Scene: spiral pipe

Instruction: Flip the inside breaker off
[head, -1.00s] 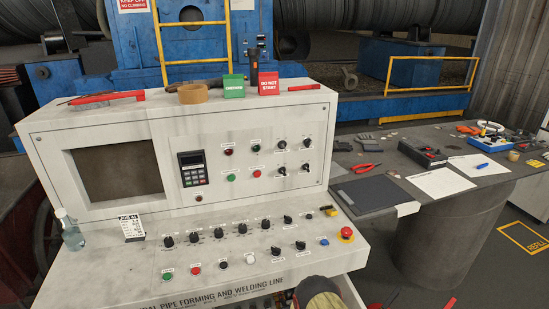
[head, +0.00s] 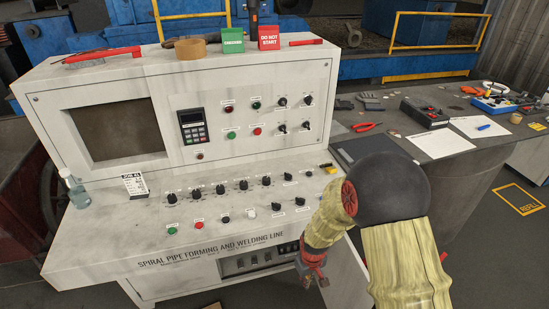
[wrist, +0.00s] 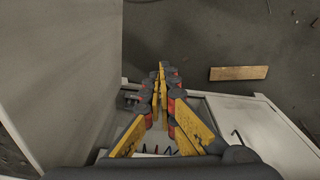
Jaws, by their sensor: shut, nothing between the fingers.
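The white control console (head: 150,225) stands in front of me. Below its lettered front edge is an open recess with a row of small dark switches or breakers (head: 262,258); which one is the inside breaker I cannot tell. My gripper (head: 314,281) hangs just right of this recess, pointing down, apart from the switches. In the wrist view my gripper (wrist: 162,70) has its yellow fingers together with nothing between them. Behind the fingers a white-edged recess (wrist: 215,105) shows, with dark curved parts (wrist: 160,150) inside. My fingers hide part of it.
The console's sloped top carries many knobs and buttons (head: 220,188). A dark table (head: 400,150) with tools and papers stands on the right. A wooden plank (wrist: 238,73) lies on the floor. A pale panel (wrist: 60,70) fills the wrist view's left side.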

